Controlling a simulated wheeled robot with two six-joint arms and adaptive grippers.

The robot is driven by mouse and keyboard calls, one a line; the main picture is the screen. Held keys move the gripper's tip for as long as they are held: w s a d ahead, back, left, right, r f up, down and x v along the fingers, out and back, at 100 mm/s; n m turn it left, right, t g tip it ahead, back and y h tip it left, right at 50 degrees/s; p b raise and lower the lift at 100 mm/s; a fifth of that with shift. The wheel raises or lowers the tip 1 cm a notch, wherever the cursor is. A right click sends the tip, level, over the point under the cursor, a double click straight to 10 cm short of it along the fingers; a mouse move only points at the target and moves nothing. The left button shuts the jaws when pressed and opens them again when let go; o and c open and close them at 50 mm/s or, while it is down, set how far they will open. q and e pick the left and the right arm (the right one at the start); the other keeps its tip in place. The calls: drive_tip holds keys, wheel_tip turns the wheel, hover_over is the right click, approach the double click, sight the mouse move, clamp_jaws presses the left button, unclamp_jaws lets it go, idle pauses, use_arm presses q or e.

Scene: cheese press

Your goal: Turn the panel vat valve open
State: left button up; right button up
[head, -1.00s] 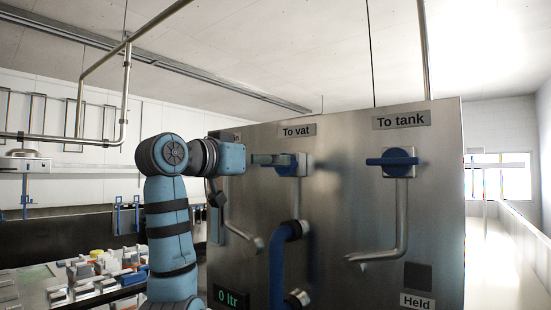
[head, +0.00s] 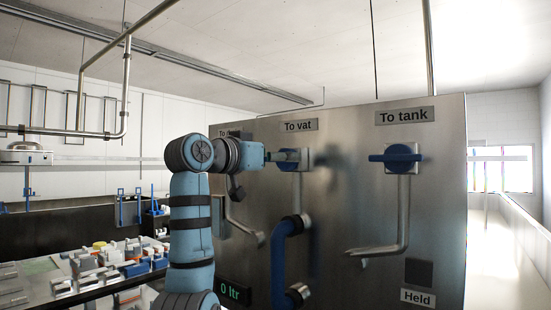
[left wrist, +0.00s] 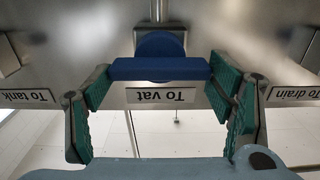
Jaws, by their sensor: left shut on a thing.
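The "To vat" valve is a blue bar handle on a round blue hub (left wrist: 160,45), seen upside down in the left wrist view. In the head view its handle (head: 290,166) sits under the "To vat" label (head: 298,126), mostly hidden behind my gripper. My left gripper (left wrist: 160,78) has green-padded fingers at both ends of the bar and is shut on it. The bar lies level across the wrist view. The gripper also shows at the valve in the head view (head: 283,157). My right gripper is not in view.
The "To tank" valve (head: 395,157), with a level blue handle, is to the right on the steel panel (head: 345,210). The display (head: 233,291) reads 0 ltr. A cluttered table (head: 60,290) stands at left.

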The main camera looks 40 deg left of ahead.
use_arm(q)
drive_tip(key=m+p, duration=0.5)
drive_tip(key=m, duration=0.1)
drive_tip(key=m+p, duration=1.1)
drive_tip(key=m, duration=0.1)
drive_tip(key=shift+d+f+p, duration=0.2)
drive_tip(key=shift+d+p, duration=0.05)
drive_tip(key=shift+p, duration=0.1)
idle(0.4)
drive_tip(key=o, duration=1.2)
drive_tip(key=shift+c, duration=0.2)
